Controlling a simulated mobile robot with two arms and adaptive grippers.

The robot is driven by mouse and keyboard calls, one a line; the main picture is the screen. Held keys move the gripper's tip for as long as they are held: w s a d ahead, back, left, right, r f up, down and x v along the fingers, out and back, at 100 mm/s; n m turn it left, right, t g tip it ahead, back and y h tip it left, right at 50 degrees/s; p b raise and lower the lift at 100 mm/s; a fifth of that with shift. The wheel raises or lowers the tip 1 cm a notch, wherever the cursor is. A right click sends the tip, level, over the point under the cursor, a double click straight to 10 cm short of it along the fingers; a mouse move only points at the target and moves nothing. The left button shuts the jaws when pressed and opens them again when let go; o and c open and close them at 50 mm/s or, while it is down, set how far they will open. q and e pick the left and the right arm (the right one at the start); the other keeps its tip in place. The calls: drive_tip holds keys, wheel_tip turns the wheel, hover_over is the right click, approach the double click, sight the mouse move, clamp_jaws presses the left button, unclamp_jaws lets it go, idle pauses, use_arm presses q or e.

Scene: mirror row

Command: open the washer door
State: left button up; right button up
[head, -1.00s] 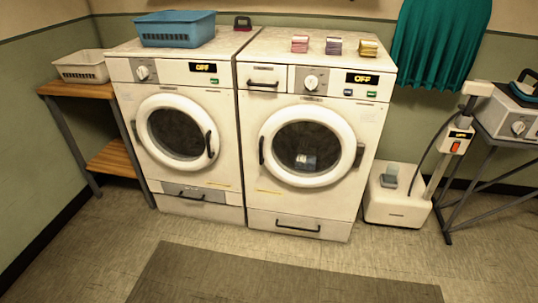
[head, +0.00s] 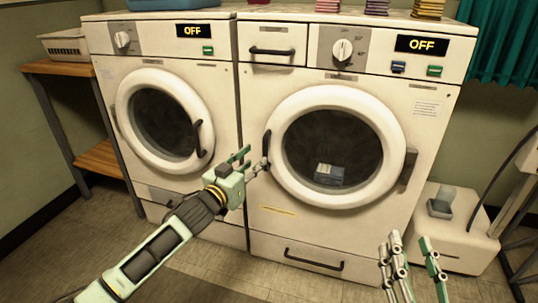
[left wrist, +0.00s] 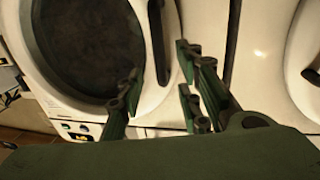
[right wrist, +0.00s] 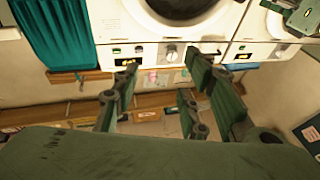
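The washer (head: 300,225) is the right white machine, with a detergent drawer at its top left. Its round door (head: 390,120) is shut, with a dark window and a black upright handle (head: 267,143) on its left side. My left gripper (head: 255,163) is open, with its tips near the lower part of that handle. In the left wrist view, which is upside down, the washer handle (left wrist: 157,40) appears between the spread fingers; I cannot tell whether they touch it. My right gripper (head: 413,248) is open and empty, low in front of the washer's right side.
A second white machine (head: 218,85) stands close on the left, its shut door's handle (head: 199,138) facing the washer. Its display and the washer's read OFF. A wooden shelf (head: 60,68) stands at left, a white floor unit (head: 470,240) at right. A blue-grey item (head: 329,174) shows behind the washer window.

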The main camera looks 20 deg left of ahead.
sight(264, 151)
use_arm(q)
drive_tip(key=b+x, duration=0.1)
drive_tip(key=x, duration=0.5)
drive_tip(key=shift+w+d+b, duration=0.15)
drive_tip(key=shift+w+b, duration=0.1)
drive_tip(key=shift+b, duration=0.15)
drive_tip(key=shift+w+d, duration=0.1)
drive_tip(key=shift+w, duration=0.3)
use_arm(e)
drive_tip(key=s+r+t+y, duration=0.2)
drive_tip(key=s+r+t, duration=0.3)
drive_tip(key=r, duration=0.4)
drive_tip(key=shift+s+t, duration=0.3)
use_arm(q)
drive_tip(key=shift+c, duration=0.5)
use_arm(e)
drive_tip(key=shift+d, duration=0.1)
use_arm(q)
clamp_jaws()
